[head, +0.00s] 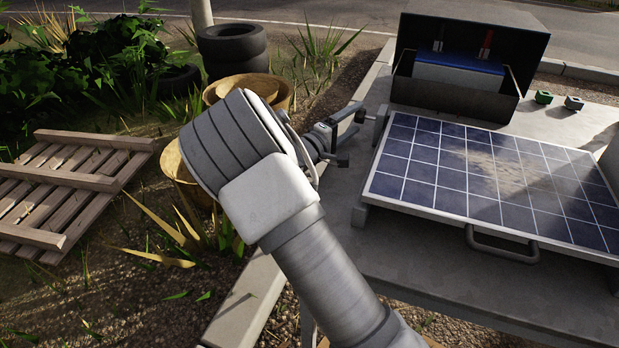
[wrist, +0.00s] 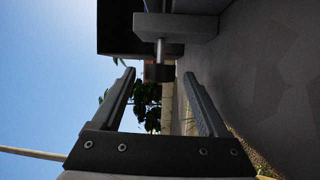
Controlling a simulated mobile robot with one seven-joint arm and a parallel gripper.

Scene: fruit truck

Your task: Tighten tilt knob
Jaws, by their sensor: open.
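The solar panel (head: 480,180) lies tilted on the grey bench, with a handle on its front edge. A small tilt knob (head: 371,117) seems to stick out at its far left edge; it is tiny in the head view. In the wrist view a short metal shaft with a dark knob end (wrist: 158,73) comes out of a grey block (wrist: 175,27). My gripper (head: 350,135) is open and empty, left of the panel's far left corner. In the wrist view my gripper (wrist: 159,76) has its fingers apart, with the knob beyond and between the tips, apparently not touched.
An open dark box (head: 460,95) holding a blue-topped battery (head: 458,72) stands behind the panel. Small green (head: 543,97) and grey (head: 573,103) blocks sit at right. A pallet (head: 70,190), baskets (head: 250,92) and tyres (head: 232,50) lie at left.

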